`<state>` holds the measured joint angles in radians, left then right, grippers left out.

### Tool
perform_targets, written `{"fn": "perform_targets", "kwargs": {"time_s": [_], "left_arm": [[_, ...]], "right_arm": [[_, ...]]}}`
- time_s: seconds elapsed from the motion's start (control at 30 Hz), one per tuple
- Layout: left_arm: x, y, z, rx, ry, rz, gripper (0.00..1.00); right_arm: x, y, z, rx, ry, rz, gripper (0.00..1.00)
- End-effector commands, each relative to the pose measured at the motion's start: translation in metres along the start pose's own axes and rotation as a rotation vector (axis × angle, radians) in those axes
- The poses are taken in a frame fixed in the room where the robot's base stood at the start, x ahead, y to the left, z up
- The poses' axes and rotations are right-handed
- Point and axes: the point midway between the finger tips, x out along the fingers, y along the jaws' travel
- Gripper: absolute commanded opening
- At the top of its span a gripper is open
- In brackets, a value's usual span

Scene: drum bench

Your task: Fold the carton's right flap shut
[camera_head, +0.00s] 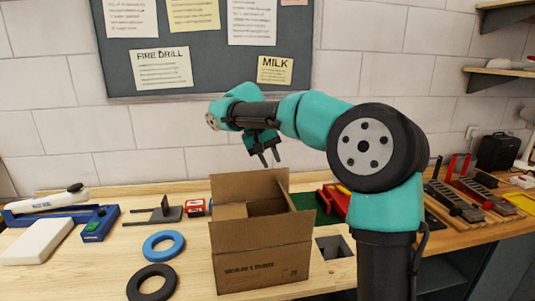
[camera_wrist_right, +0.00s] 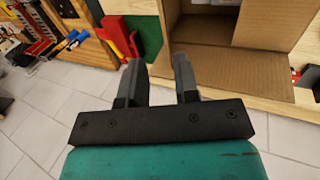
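The open brown carton (camera_head: 262,254) stands on the bench in the head view. A cardboard panel (camera_head: 245,184) rises upright at its far side, and part of the inside shows. I cannot clearly tell which panel is the right flap. My right gripper (camera_head: 270,161) hangs just above and behind that upright panel, fingers apart and empty. In the right wrist view the two fingertips (camera_wrist_right: 157,68) are spread with a gap between them. A cardboard panel (camera_wrist_right: 245,73) lies just beyond and to the right of them, with no clear contact. My left gripper is not in view.
A blue ring (camera_head: 163,245) and a black ring (camera_head: 151,283) lie left of the carton. A red object (camera_head: 336,198) and a green one (camera_head: 321,212) sit to its right. My right arm covers part of the bench there. A pinboard hangs on the wall behind.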

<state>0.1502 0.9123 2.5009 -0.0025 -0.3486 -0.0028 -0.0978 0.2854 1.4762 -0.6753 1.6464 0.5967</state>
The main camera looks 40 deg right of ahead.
Motion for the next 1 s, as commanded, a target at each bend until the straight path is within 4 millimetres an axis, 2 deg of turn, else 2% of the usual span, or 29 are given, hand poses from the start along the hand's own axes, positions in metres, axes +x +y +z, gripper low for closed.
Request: {"fn": "perform_targets", "kwargs": {"time_s": [0.17,0.47,0.67,0.77,1.0], "left_arm": [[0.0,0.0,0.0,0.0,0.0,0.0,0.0],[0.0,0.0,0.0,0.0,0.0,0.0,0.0],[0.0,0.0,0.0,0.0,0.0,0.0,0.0],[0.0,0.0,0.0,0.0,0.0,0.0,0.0],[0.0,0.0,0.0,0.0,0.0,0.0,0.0]], "right_arm": [[-0.016,0.0,0.0,-0.001,0.001,0.0,0.29],[-0.018,0.0,0.0,0.0,0.0,0.0,0.29],[-0.015,0.005,-0.001,0.053,-0.01,-0.021,0.11],[-0.008,0.015,-0.002,0.165,-0.035,-0.066,0.01],[0.013,0.055,-0.005,0.664,-0.165,-0.248,0.0]]}}
